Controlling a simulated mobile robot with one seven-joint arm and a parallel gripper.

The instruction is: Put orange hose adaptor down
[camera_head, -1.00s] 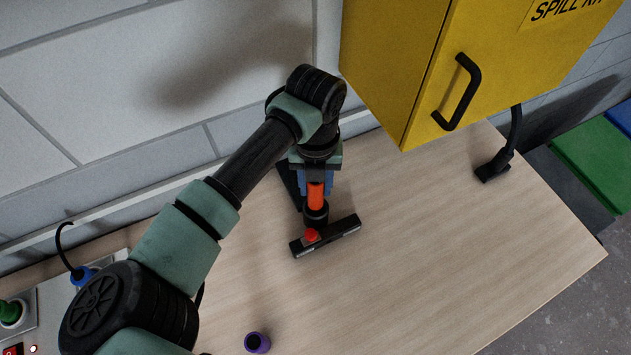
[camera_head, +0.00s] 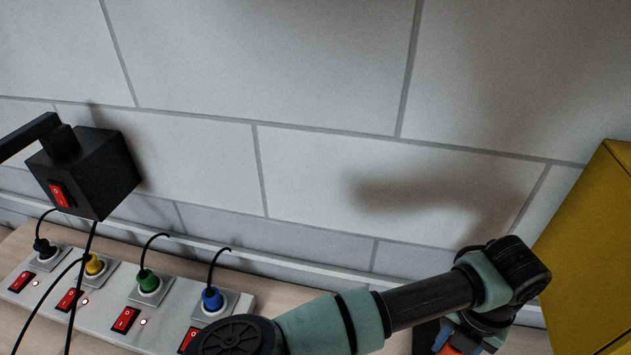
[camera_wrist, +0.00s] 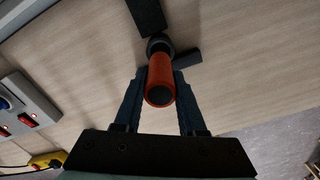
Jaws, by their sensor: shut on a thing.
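The orange hose adaptor (camera_wrist: 161,78) is a short orange tube with a dark open end, between the fingers of my gripper (camera_wrist: 159,88) in the wrist view. My gripper is shut on it. Beyond its far end is a round dark collar (camera_wrist: 158,45); I cannot tell whether the two touch. In the head view my gripper is at the bottom right, cut off by the edge, with a bit of the orange adaptor (camera_head: 441,336) showing.
Dark bar-like pieces (camera_wrist: 147,16) lie near the adaptor's far end on the wooden table (camera_wrist: 235,75). In the head view a socket strip (camera_head: 100,306) with coloured plugs and red switches stands left, below a black box (camera_head: 95,172). A yellow cabinet (camera_head: 596,255) is at right.

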